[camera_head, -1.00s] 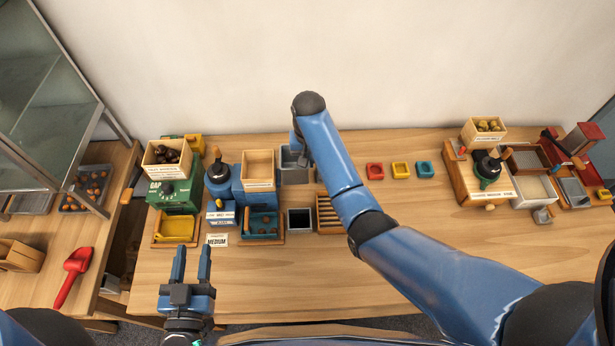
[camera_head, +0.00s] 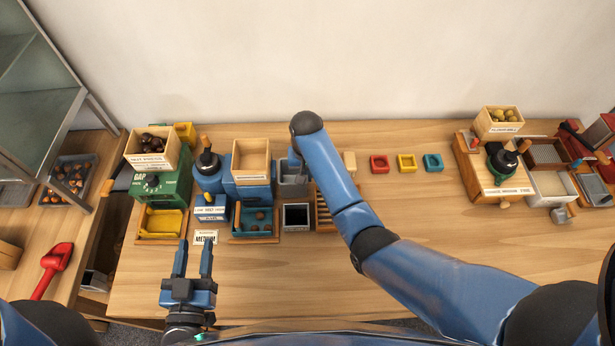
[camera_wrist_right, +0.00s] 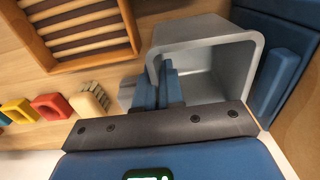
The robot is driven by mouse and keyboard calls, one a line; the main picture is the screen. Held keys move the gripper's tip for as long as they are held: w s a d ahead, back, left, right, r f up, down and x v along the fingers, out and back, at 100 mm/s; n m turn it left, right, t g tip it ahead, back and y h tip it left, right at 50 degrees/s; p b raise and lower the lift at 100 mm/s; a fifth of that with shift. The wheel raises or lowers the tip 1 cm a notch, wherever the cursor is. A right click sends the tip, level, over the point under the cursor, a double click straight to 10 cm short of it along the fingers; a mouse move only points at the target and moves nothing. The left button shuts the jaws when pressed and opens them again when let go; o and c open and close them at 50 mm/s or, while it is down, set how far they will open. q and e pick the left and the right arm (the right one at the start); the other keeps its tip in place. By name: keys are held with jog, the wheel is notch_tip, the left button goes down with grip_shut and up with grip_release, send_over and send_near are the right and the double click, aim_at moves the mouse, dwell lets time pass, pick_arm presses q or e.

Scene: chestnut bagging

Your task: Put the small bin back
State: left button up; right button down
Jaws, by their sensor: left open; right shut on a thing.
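The small grey bin (camera_head: 292,180) is beside the blue machine at the table's back, partly hidden by my right arm in the head view. In the right wrist view the bin (camera_wrist_right: 208,62) shows its open mouth and looks empty. My right gripper (camera_wrist_right: 160,75) is shut on its wall, one finger inside and one outside. I cannot tell whether the bin rests on the table. My left gripper (camera_head: 193,246) is open and empty at the table's front, below the white MEDIUM card (camera_head: 205,237).
A dark square bin (camera_head: 296,217) stands in front of the grey bin. A slatted wooden tray (camera_head: 325,212) is on its right, and the blue machine (camera_head: 210,180) on its left. The front middle table is clear.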

jog(key=shift+d+f, duration=0.1)
jog(key=shift+f, duration=0.4)
jog(key=c, duration=1.3)
grip_release()
jog(key=shift+f, duration=0.1)
jog(key=shift+o, duration=0.2)
